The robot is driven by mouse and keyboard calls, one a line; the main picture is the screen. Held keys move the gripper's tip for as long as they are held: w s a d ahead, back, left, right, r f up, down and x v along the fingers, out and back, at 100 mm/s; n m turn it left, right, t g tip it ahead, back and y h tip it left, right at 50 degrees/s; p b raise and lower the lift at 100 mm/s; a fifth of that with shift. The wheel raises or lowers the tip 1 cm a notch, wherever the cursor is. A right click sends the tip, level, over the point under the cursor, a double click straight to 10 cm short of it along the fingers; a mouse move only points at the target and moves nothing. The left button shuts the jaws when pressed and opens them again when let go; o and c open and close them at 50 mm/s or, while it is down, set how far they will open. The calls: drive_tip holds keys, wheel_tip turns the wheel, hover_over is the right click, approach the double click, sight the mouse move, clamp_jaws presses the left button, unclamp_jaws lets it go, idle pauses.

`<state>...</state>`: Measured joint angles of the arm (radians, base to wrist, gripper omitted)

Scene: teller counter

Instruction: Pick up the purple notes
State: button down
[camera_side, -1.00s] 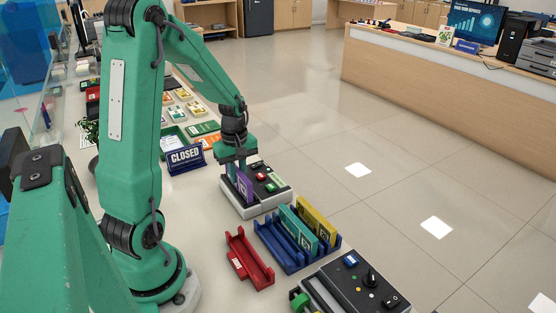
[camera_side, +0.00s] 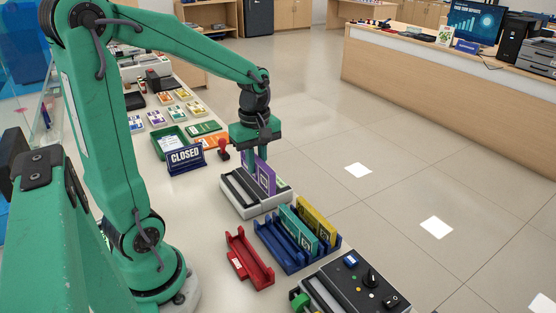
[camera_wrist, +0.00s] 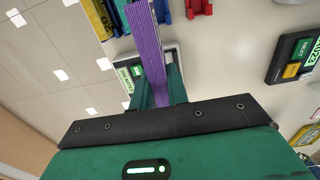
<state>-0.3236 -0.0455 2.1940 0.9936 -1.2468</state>
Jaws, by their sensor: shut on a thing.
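The purple notes (camera_side: 265,176) are an upright flat bundle with a pale mark on the face. In the wrist view the purple notes (camera_wrist: 147,50) show edge-on as a thick stack between the fingers. My green gripper (camera_side: 256,155) is shut on them, and in the wrist view my gripper (camera_wrist: 158,88) has one finger on each side. The notes are over the light grey counting machine (camera_side: 250,207). I cannot tell whether their lower edge touches it.
A blue rack (camera_side: 285,252) holds teal notes (camera_side: 299,228) and yellow notes (camera_side: 318,221). An empty red holder (camera_side: 248,258) lies beside it. A black control box (camera_side: 365,285) is at the front. A CLOSED sign (camera_side: 185,158) and red-handled stamp (camera_side: 224,149) stand behind left.

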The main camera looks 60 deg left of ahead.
drive_tip(key=shift+d+r, duration=0.35)
drive_tip(key=shift+d, duration=0.25)
drive_tip(key=d+f, duration=0.6)
drive_tip(key=d, duration=0.4)
drive_tip(key=shift+s, duration=0.45)
drive_tip(key=shift+a+f, duration=0.1)
drive_tip(key=shift+f, duration=1.9)
drive_tip(key=shift+f, duration=2.2)
